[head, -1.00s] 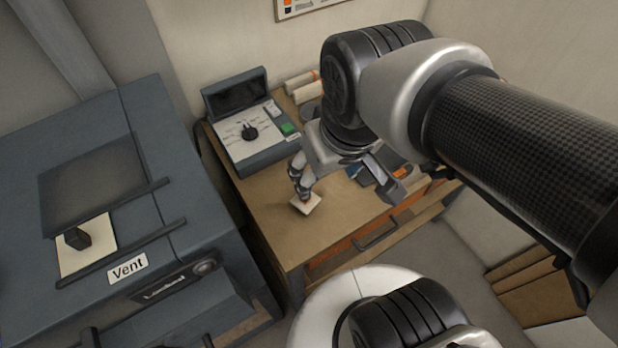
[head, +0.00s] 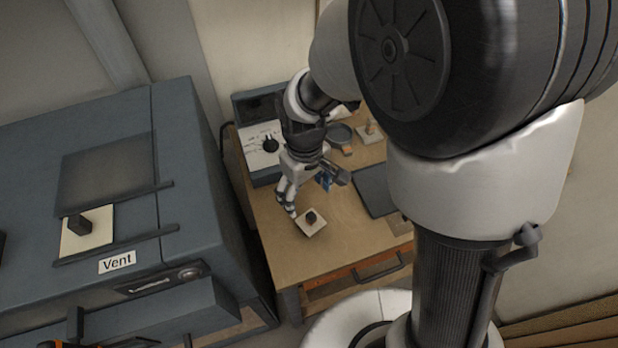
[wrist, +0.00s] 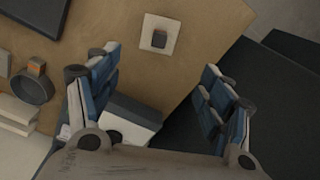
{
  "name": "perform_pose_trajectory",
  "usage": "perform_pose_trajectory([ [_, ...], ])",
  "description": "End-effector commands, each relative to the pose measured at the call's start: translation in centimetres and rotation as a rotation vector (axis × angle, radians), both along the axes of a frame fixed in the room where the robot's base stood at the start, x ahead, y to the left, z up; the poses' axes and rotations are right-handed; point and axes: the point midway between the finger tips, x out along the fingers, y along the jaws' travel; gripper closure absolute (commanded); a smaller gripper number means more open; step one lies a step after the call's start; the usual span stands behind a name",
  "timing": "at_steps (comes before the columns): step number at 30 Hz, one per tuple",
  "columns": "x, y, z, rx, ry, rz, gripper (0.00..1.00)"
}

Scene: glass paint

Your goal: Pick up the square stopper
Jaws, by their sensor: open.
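A square cream stopper (head: 303,229) with a dark knob lies flat on the wooden table near its front left edge. It also shows at the top middle of the wrist view (wrist: 146,36), beyond my fingertips and apart from them. A similar cream square with a dark block-shaped knob (head: 97,240) sits on the blue-grey kiln beside the Vent label. My gripper (wrist: 160,85) is open and empty. In the head view my gripper (head: 308,190) is just behind the table stopper, with nothing between its fingers.
A control box (head: 262,165) stands at the table's back left. A dark flat slab (head: 374,191) lies right of the stopper. A dark round dish (head: 340,135) and another small pale square piece (head: 362,135) are farther back. The table's front left is mostly clear.

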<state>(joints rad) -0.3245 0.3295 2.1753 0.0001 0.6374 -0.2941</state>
Motion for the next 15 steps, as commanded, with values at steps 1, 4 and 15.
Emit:
perform_pose_trajectory([
  [1, -0.1, -0.1, -1.5, -0.002, 0.004, -0.001, 0.27],
  [4, -0.2, -0.1, -3.6, -0.002, 0.005, -0.001, 0.27],
  [15, -0.2, -0.3, -7.0, -0.001, 0.001, -0.002, 0.27],
])
